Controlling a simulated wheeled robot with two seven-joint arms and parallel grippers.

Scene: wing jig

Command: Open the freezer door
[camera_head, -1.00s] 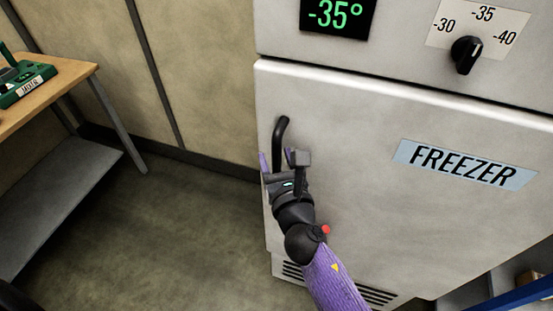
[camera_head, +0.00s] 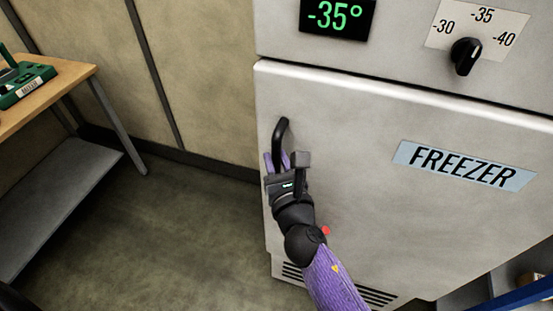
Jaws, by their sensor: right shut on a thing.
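The freezer door (camera_head: 380,185) is a large off-white panel marked with a blue FREEZER label (camera_head: 465,165). It looks shut, flush under the control panel. Its black curved handle (camera_head: 281,131) stands upright near the door's left edge. My right gripper (camera_head: 281,163) is at the handle, its purple fingers shut around the handle's lower part, which they partly hide. My left gripper is not in view.
Above the door are a green -35° display (camera_head: 338,16) and a black dial (camera_head: 466,55). A wooden-topped table (camera_head: 70,75) with a green device (camera_head: 25,80) stands at the left. The floor (camera_head: 170,230) left of the freezer is clear. A blue bar (camera_head: 520,297) shows at bottom right.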

